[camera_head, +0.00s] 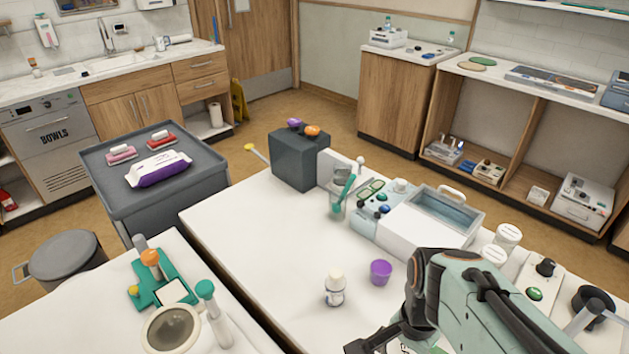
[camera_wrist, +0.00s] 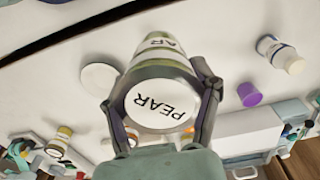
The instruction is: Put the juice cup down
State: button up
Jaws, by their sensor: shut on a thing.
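The juice cup (camera_wrist: 158,103) is a pale tapered cup with a white round end marked "PEAR" and a green-yellow band on its side. It fills the middle of the wrist view. My gripper (camera_wrist: 160,92) is shut on it, one dark finger on each side. The white tabletop (camera_wrist: 55,105) lies behind the cup; I cannot tell whether the cup touches it. In the head view my arm comes in at the lower right, and the held cup does not show there.
A purple cup (camera_head: 380,272) and a white-capped bottle (camera_head: 335,288) stand on the white table (camera_head: 265,240). A blue-and-white machine (camera_head: 420,222) and a glass with a green utensil (camera_head: 340,203) stand behind. A flat white disc (camera_wrist: 98,77) lies left of the juice cup. The table's left part is clear.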

aim_at(405, 349)
notch_tip(405, 349, up, 4)
jog(key=shift+f, duration=0.2)
jog(key=s+a+n, duration=0.3)
jog(key=a, duration=0.8)
jog(key=s+a+n, duration=0.2)
jog(key=a+n, duration=0.2)
jog(key=a, duration=0.7)
jog(key=s+a+n, duration=0.3)
jog(key=s+a, duration=0.3)
jog(key=s, duration=0.3)
notch_tip(405, 349, down, 9)
jog(key=shift+m, duration=0.3)
jog(key=w+a+f, duration=0.1)
jog(key=a+f, duration=0.2)
jog(key=a, duration=0.1)
jog(key=w+a+f, duration=0.2)
jog(key=a+f, duration=0.1)
jog(key=a, duration=0.1)
jog(key=w+a+f, duration=0.2)
jog(key=a+f, duration=0.1)
jog(key=a, duration=0.2)
jog(key=shift+w+f, duration=0.15)
jog(key=shift+f, duration=0.1)
jog(key=shift+a+f, duration=0.2)
jog(key=shift+f, duration=1.55)
